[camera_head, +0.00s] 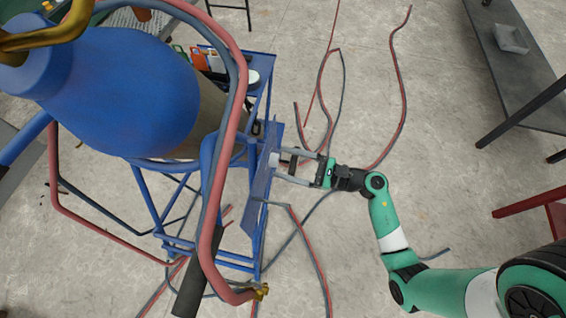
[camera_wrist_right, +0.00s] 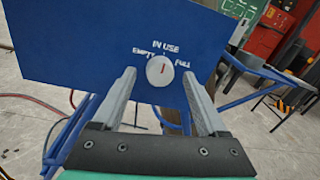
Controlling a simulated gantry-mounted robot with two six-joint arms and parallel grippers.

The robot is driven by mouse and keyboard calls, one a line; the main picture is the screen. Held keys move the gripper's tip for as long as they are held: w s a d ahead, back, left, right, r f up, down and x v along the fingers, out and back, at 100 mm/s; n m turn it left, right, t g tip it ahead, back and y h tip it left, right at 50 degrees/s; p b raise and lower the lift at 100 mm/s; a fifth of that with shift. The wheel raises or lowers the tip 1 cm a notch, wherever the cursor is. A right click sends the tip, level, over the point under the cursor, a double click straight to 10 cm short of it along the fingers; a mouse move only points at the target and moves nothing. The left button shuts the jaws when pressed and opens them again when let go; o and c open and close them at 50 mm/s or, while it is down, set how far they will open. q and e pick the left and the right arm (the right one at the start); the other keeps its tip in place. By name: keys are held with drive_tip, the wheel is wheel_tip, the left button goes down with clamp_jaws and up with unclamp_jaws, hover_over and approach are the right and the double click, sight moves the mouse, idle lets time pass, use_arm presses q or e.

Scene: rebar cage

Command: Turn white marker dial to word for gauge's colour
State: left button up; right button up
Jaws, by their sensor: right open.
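The white marker dial (camera_wrist_right: 160,70) is on a blue panel (camera_wrist_right: 70,45), with a red line on its face pointing about straight up. The words EMPTY, IN USE and FULL are printed around it at left, top and right, and the line points toward IN USE. My right gripper (camera_wrist_right: 159,76) is open, with one finger on each side of the dial; I cannot tell whether they touch it. In the head view my right gripper (camera_head: 284,165) reaches the blue panel (camera_head: 262,170) from the right. I cannot make out the gauge or its colour. My left gripper is out of view.
A blue cylinder (camera_head: 120,90) stands in a blue cart frame (camera_head: 210,258), with red and grey hoses (camera_head: 212,200) looping in front. Small coloured items lie on the cart's tray. More hoses lie on the concrete floor. A dark table (camera_head: 520,85) stands at the upper right.

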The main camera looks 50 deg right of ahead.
drive_tip(key=shift+w+a, duration=0.25)
drive_tip(key=shift+w, duration=0.3)
clamp_jaws()
drive_tip(key=shift+r, duration=0.1)
